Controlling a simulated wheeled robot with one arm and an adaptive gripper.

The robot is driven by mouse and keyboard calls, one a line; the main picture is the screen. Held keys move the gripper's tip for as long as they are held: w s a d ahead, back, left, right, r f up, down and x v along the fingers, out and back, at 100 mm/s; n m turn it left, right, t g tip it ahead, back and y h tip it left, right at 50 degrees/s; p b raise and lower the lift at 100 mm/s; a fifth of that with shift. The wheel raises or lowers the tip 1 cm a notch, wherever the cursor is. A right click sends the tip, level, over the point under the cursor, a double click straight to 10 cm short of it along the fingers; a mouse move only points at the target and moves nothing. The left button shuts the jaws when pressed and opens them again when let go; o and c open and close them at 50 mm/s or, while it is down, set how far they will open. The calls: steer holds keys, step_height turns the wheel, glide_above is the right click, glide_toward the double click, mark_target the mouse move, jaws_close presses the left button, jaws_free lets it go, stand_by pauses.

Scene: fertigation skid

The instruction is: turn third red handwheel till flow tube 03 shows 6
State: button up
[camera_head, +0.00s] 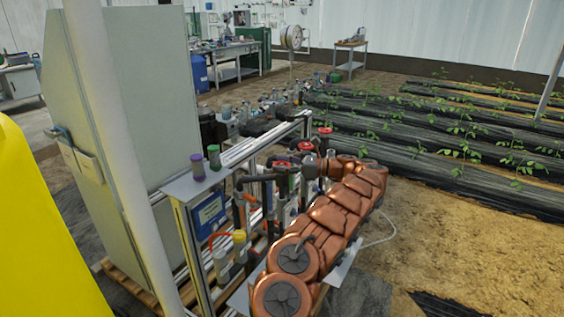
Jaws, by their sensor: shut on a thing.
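Several red handwheels sit on the dark valves of the skid in the head view. One handwheel (281,165) is at the near left, one (306,147) is in the middle and one (325,131) is farther back. My copper-coloured arm reaches up from the bottom middle across the skid's right side. My gripper (311,163) is at the arm's far end, by the middle red handwheel, and is shut on a handwheel. The fingers are small and partly hidden, so the exact grip cannot be made out. Flow tube 03 and its reading cannot be made out.
A tall grey cabinet (140,110) and a pale post (115,150) stand left of the skid frame (185,225). Purple and green-capped bottles (198,165) stand on its shelf. Something yellow (40,230) fills the near left. Planted beds (440,140) and open soil (450,230) lie right.

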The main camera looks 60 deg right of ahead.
steer(key=shift+s+d+r+n+y+p, duration=0.15)
steer(key=shift+d+r+n+y+p, duration=0.2)
steer(key=shift+p, duration=0.3)
steer(key=shift+a+f+y+p, duration=0.25)
steer(key=shift+f+y+p, duration=0.1)
steer(key=shift+f+y, duration=0.1)
steer(key=o, duration=1)
steer(key=shift+o, duration=0.8)
steer(key=shift+n+g, duration=0.25)
steer(key=shift+g, duration=0.05)
steer(key=v, duration=0.7)
steer(key=shift+d, duration=0.1)
